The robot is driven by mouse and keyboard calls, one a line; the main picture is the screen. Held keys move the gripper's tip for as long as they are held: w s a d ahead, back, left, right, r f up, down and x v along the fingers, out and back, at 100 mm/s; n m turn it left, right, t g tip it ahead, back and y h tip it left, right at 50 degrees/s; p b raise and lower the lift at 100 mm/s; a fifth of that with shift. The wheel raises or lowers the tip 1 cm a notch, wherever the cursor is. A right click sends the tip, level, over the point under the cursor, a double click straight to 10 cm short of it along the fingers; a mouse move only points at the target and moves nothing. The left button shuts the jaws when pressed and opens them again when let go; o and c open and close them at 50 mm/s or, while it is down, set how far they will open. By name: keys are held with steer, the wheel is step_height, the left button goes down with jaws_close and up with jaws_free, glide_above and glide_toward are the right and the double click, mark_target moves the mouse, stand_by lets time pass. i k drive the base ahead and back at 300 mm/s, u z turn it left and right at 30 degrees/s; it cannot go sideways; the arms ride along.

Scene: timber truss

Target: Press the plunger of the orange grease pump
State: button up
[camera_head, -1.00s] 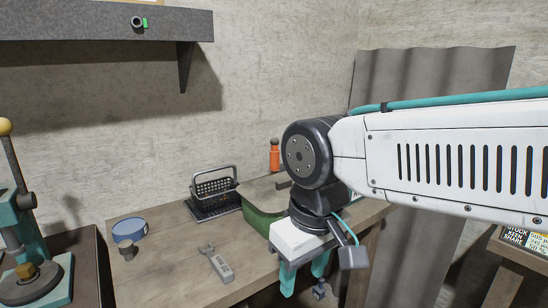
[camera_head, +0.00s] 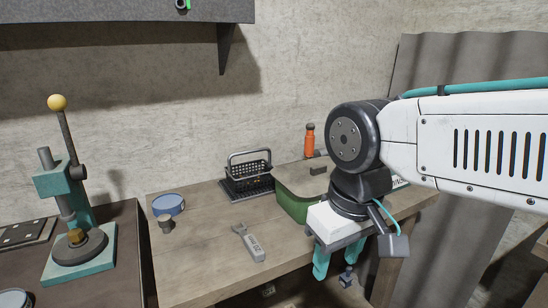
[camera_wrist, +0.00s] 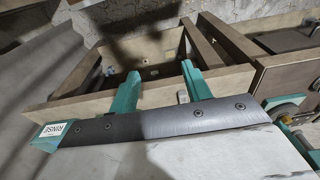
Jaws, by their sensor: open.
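The orange grease pump (camera_head: 310,141) stands upright at the back of the wooden workbench, against the wall, in the head view. It is small there, with a dark top; its plunger cannot be made out clearly. I do not see the pump in the wrist view. My gripper (camera_head: 352,262) hangs at the bench's front edge, in front of and below the pump and well apart from it. Its two teal fingers are spread with nothing between them. In the wrist view, my gripper (camera_wrist: 158,88) points down past wooden framing.
A green box (camera_head: 294,207) stands between my gripper and the pump. A black wire basket (camera_head: 247,178), a blue tin (camera_head: 168,205) and a grey wrench (camera_head: 250,243) are on the bench. A teal lever press (camera_head: 77,215) stands left. A grey shelf (camera_head: 120,20) overhangs the left wall.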

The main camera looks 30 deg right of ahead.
mark_target(310, 128)
steer(key=u, duration=1.05)
steer(key=i, duration=0.6)
steer(key=z, duration=2)
steer(key=k, duration=0.65)
steer(key=z, duration=0.75)
steer(key=i, duration=1)
steer(key=u, duration=0.25)
